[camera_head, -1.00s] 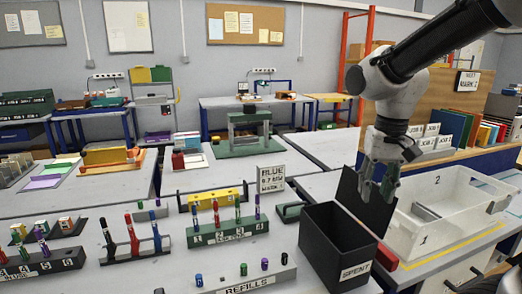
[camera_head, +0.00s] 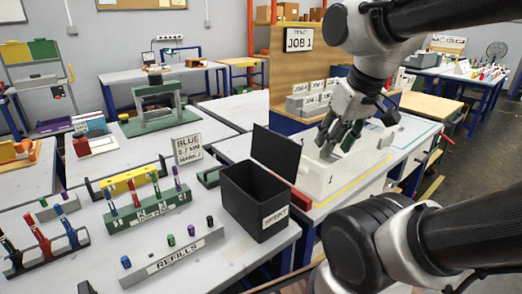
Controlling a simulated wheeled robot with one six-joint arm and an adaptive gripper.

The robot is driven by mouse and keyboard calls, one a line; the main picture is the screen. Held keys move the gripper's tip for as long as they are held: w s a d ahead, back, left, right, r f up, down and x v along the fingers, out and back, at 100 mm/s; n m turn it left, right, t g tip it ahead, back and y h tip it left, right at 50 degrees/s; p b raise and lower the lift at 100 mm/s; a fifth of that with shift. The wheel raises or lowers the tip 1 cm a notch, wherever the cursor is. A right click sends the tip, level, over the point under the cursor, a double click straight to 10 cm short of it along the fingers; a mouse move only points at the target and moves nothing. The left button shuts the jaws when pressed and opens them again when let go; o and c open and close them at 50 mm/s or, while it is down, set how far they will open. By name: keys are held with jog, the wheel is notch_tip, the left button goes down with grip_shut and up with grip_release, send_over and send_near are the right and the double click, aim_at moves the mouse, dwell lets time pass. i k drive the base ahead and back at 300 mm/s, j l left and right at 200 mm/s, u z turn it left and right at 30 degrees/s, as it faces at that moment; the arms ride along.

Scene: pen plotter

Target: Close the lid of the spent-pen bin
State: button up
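The spent-pen bin (camera_head: 240,205) is a black open-topped box with a "SPENT" label, standing near the table's right front edge. Its black lid (camera_head: 276,158) stands up, leaning slightly back, along the bin's far right side, so the bin is open. My gripper (camera_head: 338,145) is to the right of the lid, above the whitish tray, with clear space between it and the lid. Its fingers point down and look apart with nothing between them.
The whitish tray (camera_head: 318,180) lies right of the lid, with a red strip (camera_head: 291,194) between them. A refills block (camera_head: 172,252) and a green pen rack (camera_head: 148,215) stand left of the bin. The "JOB 1" board (camera_head: 300,70) rises behind.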

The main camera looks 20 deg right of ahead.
aim_at(282, 154)
jog(key=l+u, duration=0.25)
jog(key=u, duration=0.2)
jog(key=l+u, duration=0.25)
jog(key=u, duration=0.2)
jog(key=k+l+u, duration=0.15)
jog(key=l, duration=0.3)
jog(key=k+l+u, duration=0.15)
jog(key=l, duration=0.3)
jog(key=k+l+u, duration=0.15)
jog(key=l, duration=0.25)
jog(key=k+l+u, duration=0.15)
jog(key=l, duration=0.25)
jog(key=k+l, duration=0.75)
jog(key=k, duration=0.4)
jog(key=i+j+z, duration=0.2)
jog(key=i, duration=0.25)
jog(key=i+j+z, duration=0.2)
jog(key=i+j, duration=0.15)
jog(key=i, duration=0.05)
